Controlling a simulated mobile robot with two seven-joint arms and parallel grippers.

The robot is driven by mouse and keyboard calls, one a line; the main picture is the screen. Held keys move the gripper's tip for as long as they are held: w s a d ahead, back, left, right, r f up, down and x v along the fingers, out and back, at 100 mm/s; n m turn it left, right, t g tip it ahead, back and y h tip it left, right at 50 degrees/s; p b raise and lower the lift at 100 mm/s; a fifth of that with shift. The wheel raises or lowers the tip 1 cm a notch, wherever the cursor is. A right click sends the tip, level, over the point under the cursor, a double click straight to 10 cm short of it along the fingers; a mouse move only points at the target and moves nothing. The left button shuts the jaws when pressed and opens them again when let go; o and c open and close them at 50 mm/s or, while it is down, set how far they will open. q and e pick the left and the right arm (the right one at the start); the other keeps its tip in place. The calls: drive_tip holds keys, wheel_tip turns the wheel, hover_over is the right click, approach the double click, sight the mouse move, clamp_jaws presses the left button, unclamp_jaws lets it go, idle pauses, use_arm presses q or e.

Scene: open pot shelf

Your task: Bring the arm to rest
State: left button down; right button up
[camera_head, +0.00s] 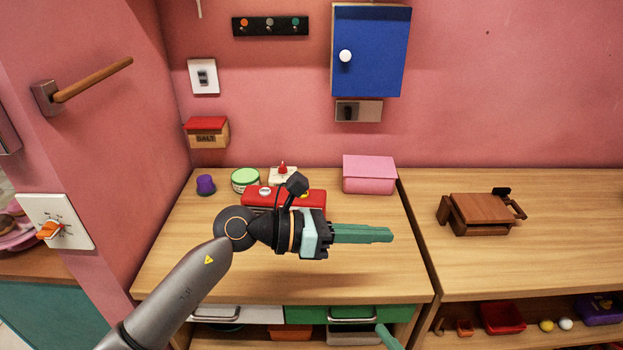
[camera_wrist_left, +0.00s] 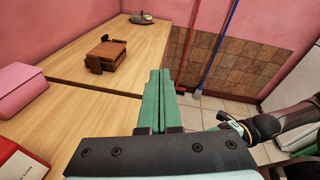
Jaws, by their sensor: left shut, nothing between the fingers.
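My left gripper (camera_head: 390,235) reaches in from the lower left and hangs over the wooden counter (camera_head: 190,270). Its teal fingers point right, lie together and hold nothing. In the left wrist view the same closed fingers (camera_wrist_left: 159,75) point away over the counter's edge. A teal tip of my right gripper (camera_head: 386,338) shows at the bottom of the head view; the rest is out of frame. In the left wrist view my right arm is at the right edge, its gripper partly visible, and its opening is unclear.
A red box (camera_head: 262,195) sits behind my left wrist, partly hidden. A pink box (camera_head: 369,175), a green-lidded tin (camera_head: 245,180) and a purple cup (camera_head: 205,184) stand along the wall. A brown wooden object (camera_head: 480,213) is on the right counter. The blue cabinet (camera_head: 370,50) hangs above.

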use_arm(q)
drive_tip(key=a+f+n+t+y+p, duration=0.1)
drive_tip(key=a+f+n+t+y, duration=0.45)
drive_tip(key=n, duration=1.15)
drive_tip(key=a+f+n+t+y+p, duration=0.15)
drive_tip(key=a+f+n+t, duration=0.45)
drive_tip(key=a+n+t, duration=0.8)
drive_tip(key=s+a+f+n+g+y, duration=0.3)
drive_tip(key=s+f+n+g, duration=0.3)
drive_tip(key=s+f+n, duration=0.2)
drive_tip(key=s+a+f+n+g+y+p, duration=0.1)
drive_tip(key=s+a+f+n+g+y, duration=0.2)
drive_tip(key=s+f+n+g, duration=0.3)
drive_tip(key=s+a+f+n, duration=0.1)
drive_tip(key=s+f+n, duration=0.2)
drive_tip(key=f, duration=0.3)
drive_tip(key=shift+s+f+y, duration=0.3)
drive_tip(key=shift+s, duration=0.45)
use_arm(e)
drive_tip(key=s+d+f+m+g+h, duration=0.3)
drive_tip(key=s+d+f+m+g, duration=0.2)
drive_tip(key=s+f+m, duration=0.3)
wheel_tip(320, 180, down, 4)
drive_tip(key=m, duration=0.8)
drive_tip(key=shift+s+f+h, duration=0.2)
drive_tip(key=shift+s+h, duration=0.2)
